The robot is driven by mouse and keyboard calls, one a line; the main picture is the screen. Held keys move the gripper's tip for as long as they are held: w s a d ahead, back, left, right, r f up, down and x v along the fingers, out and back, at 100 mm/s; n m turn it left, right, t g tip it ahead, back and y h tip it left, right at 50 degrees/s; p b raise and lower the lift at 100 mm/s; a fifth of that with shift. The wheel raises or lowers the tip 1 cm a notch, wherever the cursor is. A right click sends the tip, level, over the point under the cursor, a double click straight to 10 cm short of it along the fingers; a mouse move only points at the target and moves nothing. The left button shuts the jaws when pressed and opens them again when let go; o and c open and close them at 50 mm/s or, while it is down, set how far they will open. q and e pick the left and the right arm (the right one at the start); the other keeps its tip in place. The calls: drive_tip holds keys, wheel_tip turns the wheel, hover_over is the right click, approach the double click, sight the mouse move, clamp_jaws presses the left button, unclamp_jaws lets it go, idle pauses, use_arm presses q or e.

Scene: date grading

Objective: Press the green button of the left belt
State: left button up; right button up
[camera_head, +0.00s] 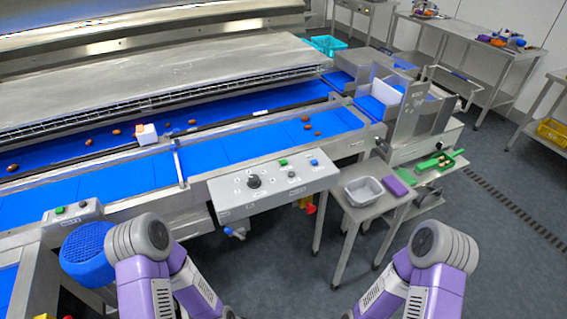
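A small grey control box (72,218) sits on the frame at the left, with a green button (59,210) on its top and another small control beside it. A larger grey control panel (240,198) at the front middle carries a second green button (283,162), a black knob (254,181) and a blue button (314,162). I cannot read the labels, so which belt each serves is unclear. My two bent purple arms show at the bottom, the left one close to the small box. Neither gripper is in view.
Blue belts (120,176) run across the machine, with several dates and a small white and orange block (146,134). A side table (345,212) holds a grey tray (364,187). Open floor lies between my arms.

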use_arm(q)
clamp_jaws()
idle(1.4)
